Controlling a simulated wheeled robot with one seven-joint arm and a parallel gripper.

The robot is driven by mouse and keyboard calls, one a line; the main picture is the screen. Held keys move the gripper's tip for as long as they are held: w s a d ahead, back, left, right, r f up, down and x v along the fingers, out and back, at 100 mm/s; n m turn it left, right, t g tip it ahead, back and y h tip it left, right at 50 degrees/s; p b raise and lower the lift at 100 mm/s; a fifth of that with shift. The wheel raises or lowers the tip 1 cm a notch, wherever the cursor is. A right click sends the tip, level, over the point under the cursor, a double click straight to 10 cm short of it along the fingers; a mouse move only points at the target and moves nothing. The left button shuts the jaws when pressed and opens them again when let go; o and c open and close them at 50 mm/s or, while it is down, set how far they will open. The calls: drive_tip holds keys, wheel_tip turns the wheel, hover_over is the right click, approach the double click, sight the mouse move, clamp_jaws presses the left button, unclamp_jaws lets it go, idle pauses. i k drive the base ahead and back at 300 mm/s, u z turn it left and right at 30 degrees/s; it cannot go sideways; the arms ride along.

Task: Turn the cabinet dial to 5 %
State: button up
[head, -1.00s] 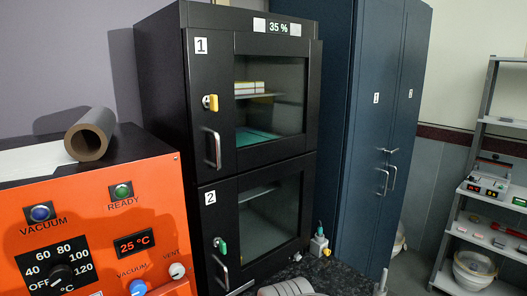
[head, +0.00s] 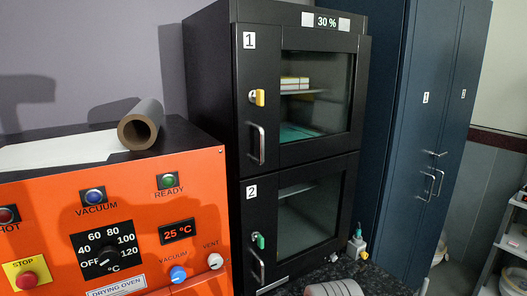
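The black two-door cabinet (head: 208,100) stands in the middle of the head view. Its display (head: 326,21) at the top reads 30 %, with a small pale square on each side. I cannot make out a dial on the part of the cabinet that shows. The upper door (head: 265,75), marked 1, has a yellow key or latch (head: 259,98); the lower door (head: 265,210), marked 2, has a green one (head: 258,241). Both doors look shut.
The orange drying oven (head: 60,230) stands at the left with its own temperature knob (head: 105,257). A grey roll (head: 140,125) lies on top of it. A blue cabinet (head: 410,120) and a shelf rack (head: 510,240) are at the right.

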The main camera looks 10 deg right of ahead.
sight(333, 258)
drive_tip(key=k, duration=1.05)
drive_tip(key=z, duration=1.25)
drive_tip(key=i, duration=0.95)
drive_tip(key=u, duration=0.45)
drive_tip(key=i, duration=0.9)
drive_tip(key=u, duration=0.8)
